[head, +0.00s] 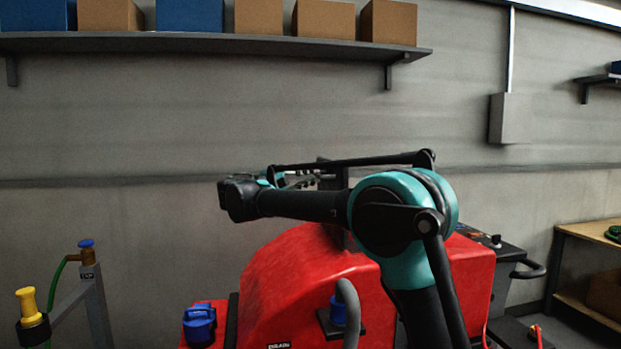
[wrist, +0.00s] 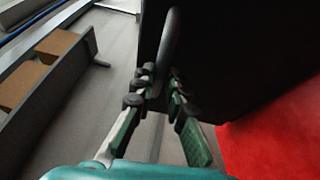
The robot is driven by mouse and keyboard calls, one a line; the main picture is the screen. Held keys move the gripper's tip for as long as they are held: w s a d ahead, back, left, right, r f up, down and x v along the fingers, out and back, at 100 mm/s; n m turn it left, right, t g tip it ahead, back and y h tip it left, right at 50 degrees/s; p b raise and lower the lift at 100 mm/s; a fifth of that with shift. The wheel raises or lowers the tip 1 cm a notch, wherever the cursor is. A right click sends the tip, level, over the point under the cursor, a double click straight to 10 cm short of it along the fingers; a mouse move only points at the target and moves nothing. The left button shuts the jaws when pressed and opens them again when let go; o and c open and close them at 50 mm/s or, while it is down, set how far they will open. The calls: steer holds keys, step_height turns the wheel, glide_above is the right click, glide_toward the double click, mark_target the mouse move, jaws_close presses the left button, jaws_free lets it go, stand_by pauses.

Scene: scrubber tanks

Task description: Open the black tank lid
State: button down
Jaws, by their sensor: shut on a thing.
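The black tank lid (wrist: 235,55) fills the upper middle and right of the wrist view as a broad dark panel. A dark rounded handle (wrist: 171,40) runs along its left edge. My gripper (wrist: 162,76) is shut on this handle, with one finger on each side. In the head view my gripper (head: 300,180) is small and partly hidden by my arm. A dark upright strip (head: 326,173) beside it above the red machine looks like the lid seen edge-on. The red tank body (head: 300,285) lies below; its opening is not visible.
A wall shelf (head: 200,42) with boxes hangs above and behind. A stand with a yellow-topped fitting (head: 28,305) is at the lower left. A workbench (head: 590,232) is at the right.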

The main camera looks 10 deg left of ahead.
steer(key=shift+d+f, duration=0.1)
steer(key=shift+f, duration=0.15)
steer(key=c, duration=1.5)
jaws_free()
steer(key=shift+c, duration=0.2)
steer(key=v, duration=1.2)
